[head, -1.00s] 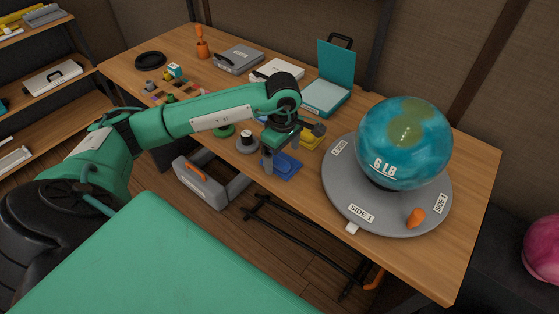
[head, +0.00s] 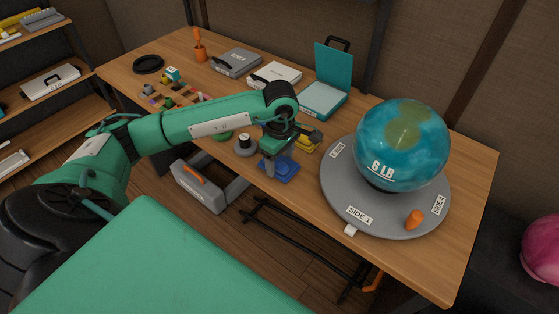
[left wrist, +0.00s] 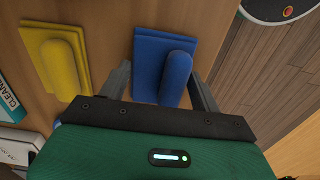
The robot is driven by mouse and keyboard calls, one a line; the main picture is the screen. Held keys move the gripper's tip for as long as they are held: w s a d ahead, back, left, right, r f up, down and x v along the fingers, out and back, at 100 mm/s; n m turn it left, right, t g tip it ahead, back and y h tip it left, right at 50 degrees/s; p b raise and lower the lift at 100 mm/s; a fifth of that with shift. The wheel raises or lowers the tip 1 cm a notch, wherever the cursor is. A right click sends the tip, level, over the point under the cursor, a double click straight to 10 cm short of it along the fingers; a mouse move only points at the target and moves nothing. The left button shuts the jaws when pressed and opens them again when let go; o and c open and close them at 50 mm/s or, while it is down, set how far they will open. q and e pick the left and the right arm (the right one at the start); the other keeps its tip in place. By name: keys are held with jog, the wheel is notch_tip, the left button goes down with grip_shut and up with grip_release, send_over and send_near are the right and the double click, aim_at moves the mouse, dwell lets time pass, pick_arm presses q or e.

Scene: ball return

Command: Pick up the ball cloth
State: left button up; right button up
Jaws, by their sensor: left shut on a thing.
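A blue folded cloth with a raised rolled part lies at the near edge of the table in the head view (head: 286,174). It also shows in the left wrist view (left wrist: 160,60), between the two fingers. My left gripper (head: 281,160) is low over it, shut on its raised part; the gripper shows in the left wrist view (left wrist: 161,88) too. The cloth appears to rest on the tabletop. A similar yellow cloth (left wrist: 60,65) lies beside it, partly hidden by my arm in the head view. My right gripper is not in view.
A teal "6 LB" ball (head: 402,145) sits on a grey turntable (head: 345,205) with an orange knob (head: 414,219), right of my gripper. A grey round stand (head: 245,147) is just left. An open teal case (head: 325,98) stands behind.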

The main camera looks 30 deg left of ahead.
pick_arm(q)
notch_tip(320, 180, up, 20)
jog(key=shift+f, duration=0.2)
jog(key=shift+o, duration=0.5)
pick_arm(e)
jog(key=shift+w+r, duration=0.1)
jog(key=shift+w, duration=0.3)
